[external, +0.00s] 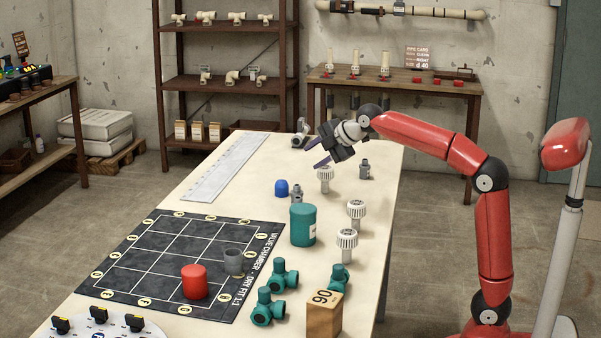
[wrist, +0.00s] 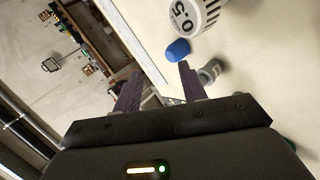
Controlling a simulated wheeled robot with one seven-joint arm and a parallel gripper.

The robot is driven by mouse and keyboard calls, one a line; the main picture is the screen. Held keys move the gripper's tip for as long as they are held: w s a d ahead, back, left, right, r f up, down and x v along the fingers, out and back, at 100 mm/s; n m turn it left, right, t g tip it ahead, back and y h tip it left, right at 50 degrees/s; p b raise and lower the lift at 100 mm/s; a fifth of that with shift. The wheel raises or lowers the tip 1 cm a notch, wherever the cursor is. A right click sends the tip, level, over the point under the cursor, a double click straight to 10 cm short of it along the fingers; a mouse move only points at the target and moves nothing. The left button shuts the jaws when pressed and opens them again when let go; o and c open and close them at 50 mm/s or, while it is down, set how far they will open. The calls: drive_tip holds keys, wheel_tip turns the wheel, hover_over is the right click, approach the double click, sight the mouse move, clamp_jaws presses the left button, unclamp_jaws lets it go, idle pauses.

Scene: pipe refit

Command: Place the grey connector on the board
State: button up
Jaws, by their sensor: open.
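The board (external: 122,262) is a dark mat with a white grid and numbered yellow discs, lying on the near left of the table. A grey cup-like piece (external: 234,262) and a red cylinder (external: 194,282) stand on it. Small grey pipe fittings stand off the board: one (external: 296,193) beside the blue cap, one (external: 364,169) farther right, and one (external: 301,133) at the far edge. I cannot tell which is the connector. My gripper (external: 316,158) is open and empty above the table's far part. In the wrist view, a grey fitting (wrist: 211,71) shows beyond the right finger.
A blue cap (external: 281,188), white-knobbed valves (external: 347,239), a teal canister (external: 302,225), teal fittings (external: 269,306) and a wooden block (external: 324,314) crowd the table's right side. A long ruler (external: 226,166) lies at left. Several board cells are bare.

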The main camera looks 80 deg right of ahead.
sight(302, 192)
drive_tip(key=s+f+n+t+b, duration=0.1)
drive_tip(key=n, duration=0.3)
drive_tip(key=s+a+f+n+t+h+b, duration=0.1)
drive_tip(key=n+t, duration=0.1)
drive_tip(key=n, duration=0.2)
drive_tip(key=s+a+f+n+t, duration=0.1)
drive_tip(key=n+t, duration=0.1)
drive_tip(key=n, duration=0.1)
drive_tip(key=shift+f+n+b, duration=0.35)
drive_tip(key=shift+n+b, duration=0.05)
drive_tip(key=a+f+n+t+y, duration=0.1)
drive_tip(key=n, duration=0.2)
drive_tip(key=s+a+f+n+t+b, duration=0.1)
drive_tip(key=a+n, duration=0.1)
drive_tip(key=n, duration=0.1)
drive_tip(key=a+f+n+t+y, duration=0.1)
drive_tip(key=f+n, duration=0.1)
drive_tip(key=n, duration=0.2)
drive_tip(key=shift+s+a+f+y+b, duration=0.1)
drive_tip(key=shift+s+a+y+b, duration=0.05)
drive_tip(key=shift+s+y+b, duration=0.2)
drive_tip(key=shift+w+a+n+y, duration=0.1)
drive_tip(key=shift+a+n+y, duration=0.15)
drive_tip(key=shift+n, duration=0.15)
drive_tip(key=w, duration=0.2)
drive_tip(key=w+p, duration=0.1)
drive_tip(key=w, duration=0.2)
drive_tip(key=w+d+p, duration=0.1)
drive_tip(key=w, duration=0.1)
drive_tip(key=shift+w, duration=0.3)
